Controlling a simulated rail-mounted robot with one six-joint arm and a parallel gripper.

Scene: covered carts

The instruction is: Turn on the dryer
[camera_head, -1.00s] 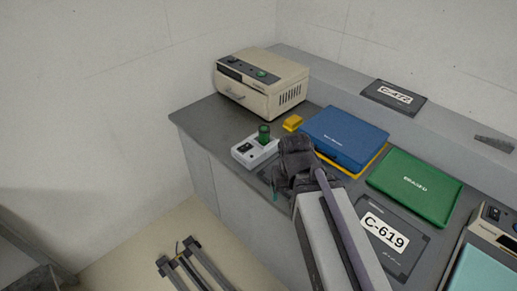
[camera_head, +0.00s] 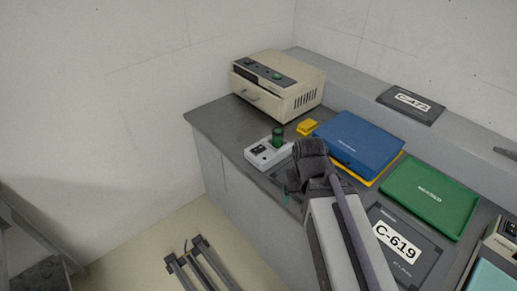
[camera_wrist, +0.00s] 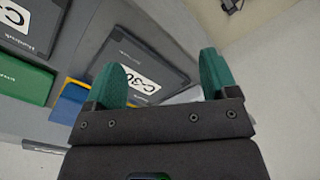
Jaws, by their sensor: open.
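A beige box-shaped machine (camera_head: 300,100), which looks like the dryer, stands at the back left of the grey counter in the head view. Its sloped front has a dark control strip, a green round control (camera_head: 277,77) and a handle (camera_head: 249,96). Its power state is too small to read. My gripper (camera_wrist: 160,65) shows two green fingers spread apart with nothing between them in the wrist view. In the head view my arm hangs over the counter's front edge, nearer than the machine and apart from it; the fingers are mostly hidden.
A small white device (camera_head: 259,158) with a green cylinder (camera_head: 277,138) stands before the machine. Right of it are a yellow block (camera_head: 307,127), a blue case (camera_head: 358,140), a green tray (camera_head: 430,192) and a dark C-619 panel (camera_head: 425,262). A wall closes off the back.

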